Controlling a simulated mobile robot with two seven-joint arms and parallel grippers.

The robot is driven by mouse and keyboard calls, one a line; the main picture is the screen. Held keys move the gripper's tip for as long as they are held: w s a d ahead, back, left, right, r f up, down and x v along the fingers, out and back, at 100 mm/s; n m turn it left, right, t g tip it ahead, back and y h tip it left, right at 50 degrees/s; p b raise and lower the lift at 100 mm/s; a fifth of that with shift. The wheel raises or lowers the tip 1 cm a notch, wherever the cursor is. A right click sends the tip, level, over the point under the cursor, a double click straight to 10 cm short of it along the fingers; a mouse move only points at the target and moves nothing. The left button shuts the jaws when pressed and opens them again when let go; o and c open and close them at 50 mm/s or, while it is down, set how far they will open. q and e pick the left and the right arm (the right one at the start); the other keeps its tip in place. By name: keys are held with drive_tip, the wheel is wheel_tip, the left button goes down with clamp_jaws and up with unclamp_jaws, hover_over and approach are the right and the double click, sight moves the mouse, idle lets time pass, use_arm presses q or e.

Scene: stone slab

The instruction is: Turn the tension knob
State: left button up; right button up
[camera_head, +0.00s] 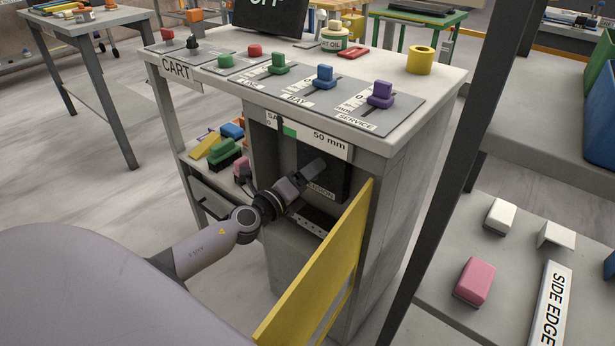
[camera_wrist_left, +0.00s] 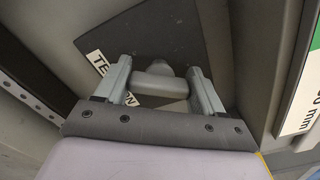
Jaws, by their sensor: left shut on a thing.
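The tension knob (camera_wrist_left: 160,84) is a grey bar-shaped handle on a dark plate (camera_wrist_left: 150,50) with a partly covered "TENSION" label (camera_wrist_left: 98,63). It is inside the open bay of the grey cabinet. My left gripper (camera_wrist_left: 162,88) reaches into the bay, with one finger on each side of the knob, and is shut on it. In the head view the left gripper (camera_head: 316,170) hides most of the knob in front of the dark plate (camera_head: 338,172). My right gripper is not in view.
A yellow door (camera_head: 318,270) stands open at the bay's right. The cabinet top (camera_head: 395,62) carries coloured sliders, including a purple one (camera_head: 381,95) and a blue one (camera_head: 324,78). Coloured blocks (camera_head: 222,150) lie on a shelf at left. A dark post (camera_head: 450,140) rises at right.

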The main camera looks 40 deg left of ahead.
use_arm(q)
drive_tip(key=n, duration=0.2)
drive_tip(key=shift+f+n, duration=0.1)
drive_tip(key=shift+n, duration=1.2)
drive_tip(key=n, duration=0.2)
drive_tip(key=shift+n, duration=0.4)
drive_tip(key=shift+n+p, duration=0.4)
drive_tip(key=shift+p, duration=0.05)
drive_tip(key=shift+n+p, duration=0.3)
drive_tip(key=shift+n, duration=0.8)
drive_tip(key=shift+n+p, duration=0.55)
drive_tip(key=shift+n, duration=0.35)
drive_tip(key=shift+f, duration=0.1)
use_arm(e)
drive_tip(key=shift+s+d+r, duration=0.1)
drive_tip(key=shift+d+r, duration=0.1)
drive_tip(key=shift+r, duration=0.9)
